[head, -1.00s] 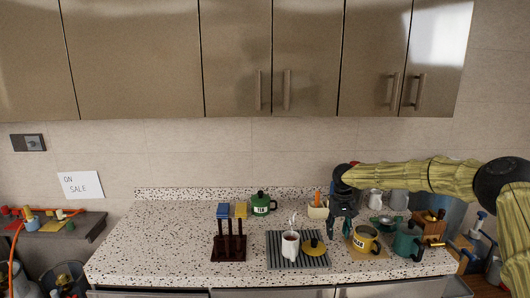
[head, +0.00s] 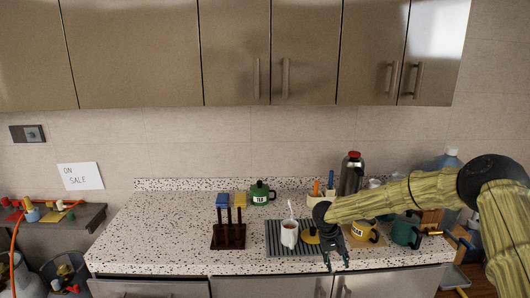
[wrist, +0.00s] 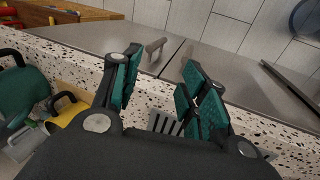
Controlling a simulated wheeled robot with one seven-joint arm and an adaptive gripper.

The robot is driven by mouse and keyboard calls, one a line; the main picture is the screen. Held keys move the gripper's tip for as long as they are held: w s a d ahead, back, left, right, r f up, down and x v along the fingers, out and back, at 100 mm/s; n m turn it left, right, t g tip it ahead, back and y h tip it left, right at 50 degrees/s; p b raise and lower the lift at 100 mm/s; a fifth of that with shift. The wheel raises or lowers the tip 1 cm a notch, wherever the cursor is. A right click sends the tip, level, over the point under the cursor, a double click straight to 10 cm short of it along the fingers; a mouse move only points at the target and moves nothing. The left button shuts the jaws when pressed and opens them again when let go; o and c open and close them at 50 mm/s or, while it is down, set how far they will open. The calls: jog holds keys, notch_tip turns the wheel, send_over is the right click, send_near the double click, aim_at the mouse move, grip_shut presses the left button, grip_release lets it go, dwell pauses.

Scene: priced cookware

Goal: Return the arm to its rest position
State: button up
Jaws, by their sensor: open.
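My gripper (head: 338,262) hangs at the front edge of the speckled counter (head: 160,235), its fingers pointing down in front of the drawers. In the wrist view, my gripper (wrist: 160,95) has its two teal-padded fingers spread apart with nothing between them. My arm is covered in yellow-green and reaches in from the right of the head view. Part of the grey ribbed mat (head: 275,240) and the yellow lid (head: 310,237) lie behind my wrist.
A white cup (head: 289,234) stands on the mat. A yellow mug (head: 362,232) and a green pot (head: 405,232) stand right of my gripper. The counter's left part is clear.

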jog(key=s+a+f+n+t+b, duration=0.1)
jog(key=s+a+f+t+b, duration=0.15)
jog(key=s+f, duration=1)
jog(key=s+a+f+t+b, duration=0.15)
jog(key=s+f+b, duration=0.25)
jog(key=s+f, duration=0.85)
jog(key=s+f+g+y+b, duration=0.1)
jog(key=s+f+g+b, duration=0.1)
jog(key=s, duration=1.4)
jog(key=s+f+m+g+y+b, duration=0.1)
jog(key=s+f+g+y+b, duration=0.1)
jog(key=s, duration=1.5)
jog(key=shift+s+d+f+g+b, duration=0.25)
jog(key=shift+s+f+g+b, duration=0.05)
jog(key=shift+f, duration=0.25)
jog(key=shift+d, duration=0.1)
